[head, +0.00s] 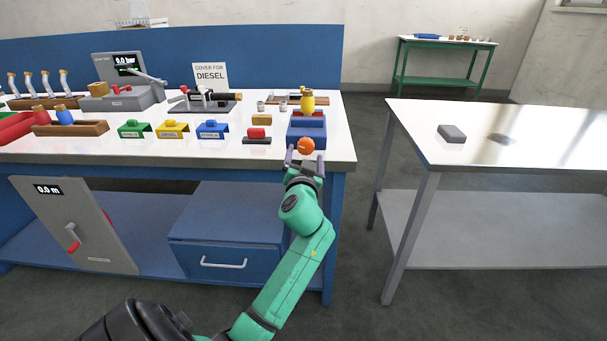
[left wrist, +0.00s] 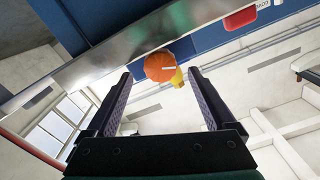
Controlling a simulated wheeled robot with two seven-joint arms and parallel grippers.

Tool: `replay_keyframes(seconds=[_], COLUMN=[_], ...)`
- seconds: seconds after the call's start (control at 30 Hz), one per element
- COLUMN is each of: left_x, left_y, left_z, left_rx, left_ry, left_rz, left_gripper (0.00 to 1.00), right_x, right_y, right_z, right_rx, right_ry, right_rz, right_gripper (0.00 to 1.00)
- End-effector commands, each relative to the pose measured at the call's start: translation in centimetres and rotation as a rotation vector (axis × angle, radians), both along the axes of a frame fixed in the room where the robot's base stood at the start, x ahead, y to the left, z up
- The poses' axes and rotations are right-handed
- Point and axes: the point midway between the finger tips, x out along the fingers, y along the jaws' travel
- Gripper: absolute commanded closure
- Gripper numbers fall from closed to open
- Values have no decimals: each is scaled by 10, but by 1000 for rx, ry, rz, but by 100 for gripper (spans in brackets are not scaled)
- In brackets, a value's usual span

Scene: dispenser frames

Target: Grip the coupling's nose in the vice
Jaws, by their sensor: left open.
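The blue vice (head: 306,131) stands at the right front corner of the bench, with a round orange knob (head: 306,146) at its front. What looks like the coupling, a yellow piece (head: 307,105), stands upright at the vice's back part. Whether its nose sits between the jaws I cannot tell. My left gripper (head: 305,158) is open and empty just in front of the knob. In the left wrist view the orange knob (left wrist: 159,66) shows between and beyond the two fingertips, with the yellow piece (left wrist: 178,78) partly hidden behind it. My right gripper is not in view.
Left of the vice, a small red-and-black block (head: 257,135) and blue (head: 212,130), yellow (head: 172,129) and green (head: 134,129) covers line the bench (head: 230,160). A drawer unit (head: 225,235) sits below. A second table (head: 540,135) at right, beyond a gap, has much free room.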

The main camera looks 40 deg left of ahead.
Motion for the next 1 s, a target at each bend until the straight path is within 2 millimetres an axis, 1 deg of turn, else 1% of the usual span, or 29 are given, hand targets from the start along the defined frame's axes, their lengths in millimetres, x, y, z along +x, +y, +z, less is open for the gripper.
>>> replay_keyframes(seconds=[0.03, 0.17, 0.2, 0.3, 0.4, 0.53, 1.0], left_x=[-9, -39, -50, -70, -84, -91, -91], left_y=[-9, -31, -37, -53, -64, -69, -69], left_z=[-3, -4, -4, -3, -3, -1, 0], left_rx=[-4, -4, -5, -4, -3, -1, 0], left_ry=[0, 1, 2, 1, 2, 1, 1], left_rz=[-3, -3, 0, 0, -1, 1, 0], left_gripper=[12, 12, 12, 12, 12, 12, 12], right_x=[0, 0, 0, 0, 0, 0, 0], right_y=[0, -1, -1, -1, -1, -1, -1], right_z=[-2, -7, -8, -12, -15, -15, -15], right_rx=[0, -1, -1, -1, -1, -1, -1], right_ry=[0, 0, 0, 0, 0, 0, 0], right_rz=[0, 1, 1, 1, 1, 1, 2], right_gripper=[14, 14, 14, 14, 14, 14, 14])
